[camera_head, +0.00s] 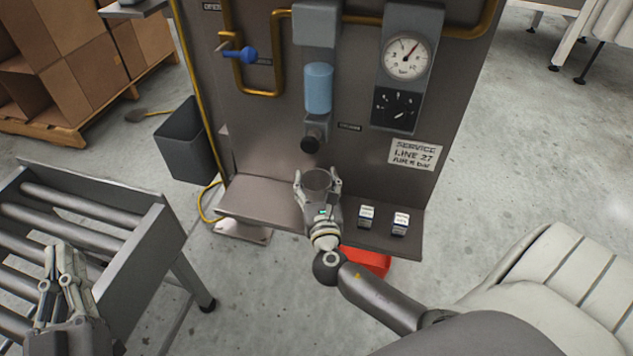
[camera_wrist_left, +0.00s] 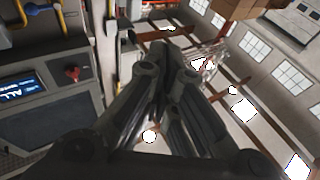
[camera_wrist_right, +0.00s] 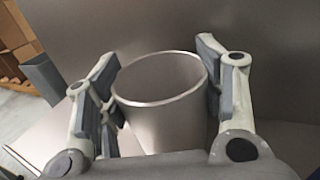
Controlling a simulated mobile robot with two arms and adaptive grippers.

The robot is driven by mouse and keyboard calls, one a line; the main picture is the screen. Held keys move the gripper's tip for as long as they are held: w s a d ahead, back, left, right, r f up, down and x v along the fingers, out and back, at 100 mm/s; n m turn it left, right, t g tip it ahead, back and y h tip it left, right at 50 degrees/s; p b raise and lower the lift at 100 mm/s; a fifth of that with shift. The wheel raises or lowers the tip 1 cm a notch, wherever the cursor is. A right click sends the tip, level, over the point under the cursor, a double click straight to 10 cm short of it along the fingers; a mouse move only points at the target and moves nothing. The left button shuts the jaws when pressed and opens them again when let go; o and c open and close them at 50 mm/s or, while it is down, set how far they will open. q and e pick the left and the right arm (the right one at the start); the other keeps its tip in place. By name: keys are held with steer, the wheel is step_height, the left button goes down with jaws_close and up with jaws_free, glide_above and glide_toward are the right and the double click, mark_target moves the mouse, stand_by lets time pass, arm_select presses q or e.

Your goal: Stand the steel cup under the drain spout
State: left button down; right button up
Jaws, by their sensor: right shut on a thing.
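The steel cup (camera_head: 319,181) is in my right gripper (camera_head: 317,185) over the panel's shelf. The right wrist view shows the open-topped cup (camera_wrist_right: 160,105) upright between the two fingers (camera_wrist_right: 163,90), one on each side. A dark round spout (camera_head: 311,144) sits below the blue filter bowl (camera_head: 319,88) on the panel. In the head view the cup is just below the spout and a little to its right. Whether the cup's base touches the shelf is hidden. My left gripper (camera_head: 65,262) is shut and empty over the roller conveyor, its fingers (camera_wrist_left: 165,70) together.
The grey shelf (camera_head: 262,203) carries two small labelled blocks (camera_head: 366,216) and (camera_head: 400,223) right of the cup. A gauge (camera_head: 406,56) and a blue-handled valve (camera_head: 241,54) are on the panel. A roller conveyor (camera_head: 95,205) stands left; a red object (camera_head: 368,262) is below the shelf.

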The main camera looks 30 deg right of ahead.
steer(key=o, duration=1.1)
arm_select(q)
steer(key=shift+r, duration=0.1)
arm_select(e)
steer(key=shift+o, duration=0.2)
steer(key=shift+r, duration=0.1)
arm_select(q)
step_height(320, 180, down, 7)
steer(key=a+g+y+p, duration=0.1)
steer(key=g, duration=0.3)
steer(key=shift+p, duration=0.35)
arm_select(e)
steer(key=v, duration=1.2)
